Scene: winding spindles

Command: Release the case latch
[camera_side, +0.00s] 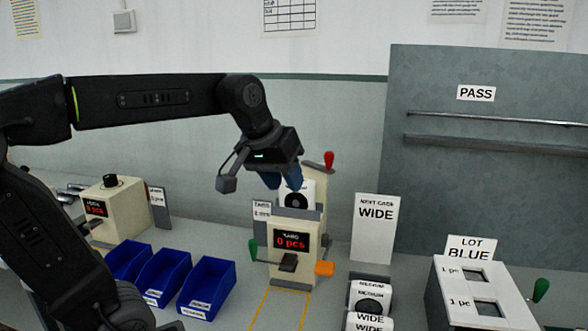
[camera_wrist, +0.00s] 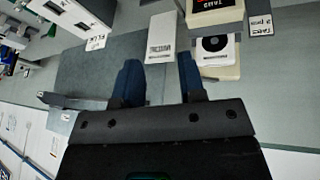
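A beige machine (camera_side: 296,242) with a display reading 0 pcs stands mid-bench. A white case with a black disc (camera_side: 297,202) sits upright in its top, and it also shows in the wrist view (camera_wrist: 216,44). A lever with a red knob (camera_side: 329,160) rises at the machine's upper right. A green-handled lever (camera_side: 254,250) is on its left and an orange block (camera_side: 324,268) on its right. I cannot tell for certain which part is the latch. My gripper (camera_side: 283,178) is above and in front of the case, its blue fingers apart and empty in the wrist view (camera_wrist: 160,78).
Blue bins (camera_side: 207,285) and another beige machine (camera_side: 117,212) stand left. A WIDE sign (camera_side: 375,228) stands right of the middle machine. Stacked cases (camera_side: 368,298) and a white-topped box (camera_side: 478,293) are at front right. A grey panel (camera_side: 490,160) stands behind.

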